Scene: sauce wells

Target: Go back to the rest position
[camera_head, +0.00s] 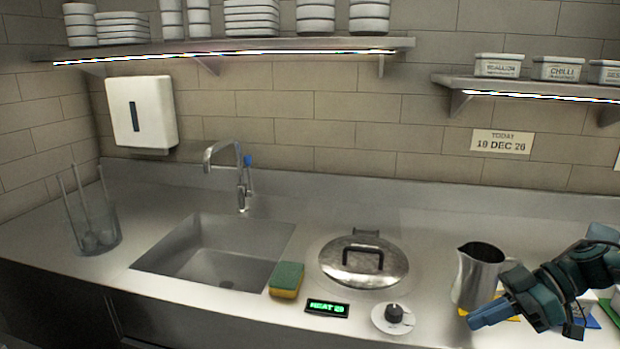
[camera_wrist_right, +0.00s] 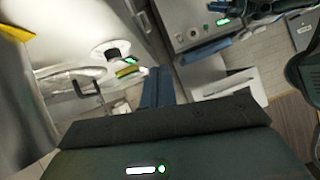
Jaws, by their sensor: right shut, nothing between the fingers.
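My right gripper (camera_head: 489,313) comes in from the right edge in the head view. It is over the front right of the counter, with its fingers pointing left and together, and nothing between them. Its closed blue fingers (camera_wrist_right: 158,87) also show in the right wrist view. A steel jug (camera_head: 478,274) stands upright just behind the fingers; I cannot tell whether they are apart from it. My left gripper is not in view.
A lidded round well (camera_head: 364,262), a knob (camera_head: 394,314), a green display (camera_head: 327,308) and a sponge (camera_head: 286,280) are left of the gripper. A sink (camera_head: 215,250) and a glass with utensils (camera_head: 92,226) lie farther left. Shelves (camera_head: 230,47) hang above. The counter behind the jug is clear.

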